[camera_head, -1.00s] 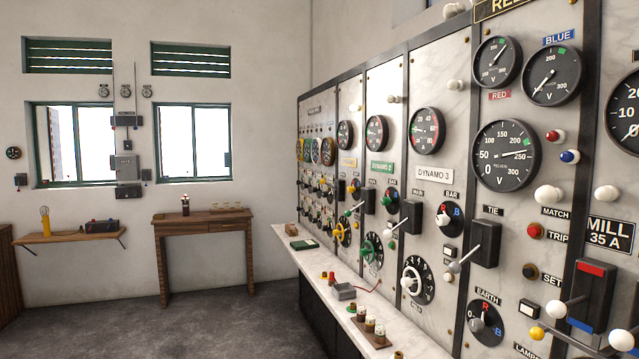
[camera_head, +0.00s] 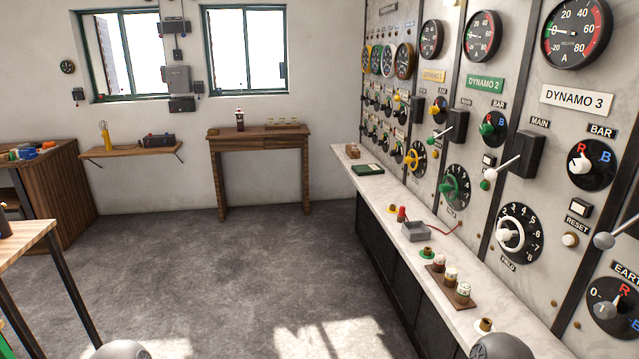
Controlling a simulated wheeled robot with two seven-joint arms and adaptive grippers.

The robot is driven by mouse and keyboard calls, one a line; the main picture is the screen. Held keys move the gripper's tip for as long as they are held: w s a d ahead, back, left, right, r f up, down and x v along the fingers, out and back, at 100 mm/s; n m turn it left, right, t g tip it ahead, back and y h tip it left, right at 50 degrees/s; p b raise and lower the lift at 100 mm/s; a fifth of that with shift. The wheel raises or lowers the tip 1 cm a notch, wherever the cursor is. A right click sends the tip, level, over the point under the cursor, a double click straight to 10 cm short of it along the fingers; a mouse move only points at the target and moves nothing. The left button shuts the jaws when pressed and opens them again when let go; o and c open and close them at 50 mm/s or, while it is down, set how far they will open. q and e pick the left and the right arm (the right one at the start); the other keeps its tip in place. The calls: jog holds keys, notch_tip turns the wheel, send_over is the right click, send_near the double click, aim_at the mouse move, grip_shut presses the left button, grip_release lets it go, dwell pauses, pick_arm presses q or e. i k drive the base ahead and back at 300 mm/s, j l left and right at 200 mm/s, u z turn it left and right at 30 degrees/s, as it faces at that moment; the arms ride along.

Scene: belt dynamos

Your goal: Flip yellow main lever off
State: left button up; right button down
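The yellow main lever appears to be on the panel with the yellow label (camera_head: 433,77), left of the dynamo 2 panel. Its small yellow knob (camera_head: 397,98) shows beside a black switch box (camera_head: 418,107). It is small and partly crowded by neighbouring controls, so I cannot tell its position surely. A yellow bar selector (camera_head: 434,110) and a yellow field wheel (camera_head: 415,156) are on the same panel. Neither of my grippers is in view; only rounded grey parts show at the bottom edge.
Nearer are the dynamo 2 main switch (camera_head: 457,126) and dynamo 3 main switch (camera_head: 525,156). A marble shelf (camera_head: 396,235) below holds a grey box (camera_head: 415,231) and several small parts. Grey floor (camera_head: 250,260) is open. A wooden table (camera_head: 30,238) stands at left.

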aim_at(397, 98)
jog(key=i+u, duration=0.15)
jog(key=i, duration=1.85)
jog(key=i+j+z, duration=0.2)
jog(key=i+z, duration=0.2)
jog(key=i, duration=0.2)
jog(key=i+j+z, duration=0.45)
jog(key=i, duration=0.15)
jog(key=i+j+z, duration=0.4)
jog(key=i+j, duration=0.1)
jog(key=i, duration=0.05)
